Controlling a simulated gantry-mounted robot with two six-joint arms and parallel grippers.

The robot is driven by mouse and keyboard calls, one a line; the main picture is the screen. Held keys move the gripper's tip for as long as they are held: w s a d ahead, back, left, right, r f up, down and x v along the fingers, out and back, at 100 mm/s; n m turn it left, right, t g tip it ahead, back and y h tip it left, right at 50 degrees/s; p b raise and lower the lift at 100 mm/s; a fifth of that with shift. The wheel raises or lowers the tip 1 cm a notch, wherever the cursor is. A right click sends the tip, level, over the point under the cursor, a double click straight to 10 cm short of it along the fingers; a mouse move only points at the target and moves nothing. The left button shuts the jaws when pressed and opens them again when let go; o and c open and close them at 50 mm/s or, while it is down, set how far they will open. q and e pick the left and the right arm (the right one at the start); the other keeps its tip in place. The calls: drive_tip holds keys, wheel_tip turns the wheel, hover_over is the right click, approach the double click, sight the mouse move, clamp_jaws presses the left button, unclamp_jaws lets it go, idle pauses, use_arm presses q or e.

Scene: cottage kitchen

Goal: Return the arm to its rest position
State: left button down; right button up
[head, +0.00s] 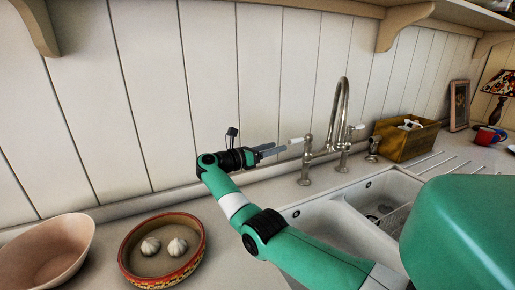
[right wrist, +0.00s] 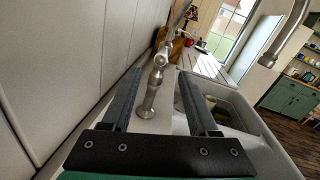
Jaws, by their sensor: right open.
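My right arm reaches in from the lower right of the head view. Its gripper (head: 278,149) is at the wall side of the counter, pointing right toward the faucet (head: 341,115). In the right wrist view the two dark fingers of the gripper (right wrist: 159,78) stand wide apart with nothing held between them. The metal base of a tap shows in the gap beyond them; whether it touches a finger I cannot tell. My left gripper is not in view.
The white sink (head: 330,222) lies beside my right forearm. A patterned bowl (head: 127,262) holding two garlic bulbs (head: 150,246) and a pinkish bowl (head: 48,255) stand at the left. A wooden box (head: 405,142) and red mug (head: 485,136) stand at the right. The plank wall is close behind.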

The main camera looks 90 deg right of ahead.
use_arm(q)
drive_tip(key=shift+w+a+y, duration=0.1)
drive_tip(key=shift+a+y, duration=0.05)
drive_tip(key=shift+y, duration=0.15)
use_arm(e)
drive_tip(key=shift+w+a, duration=0.2)
drive_tip(key=shift+w, duration=0.05)
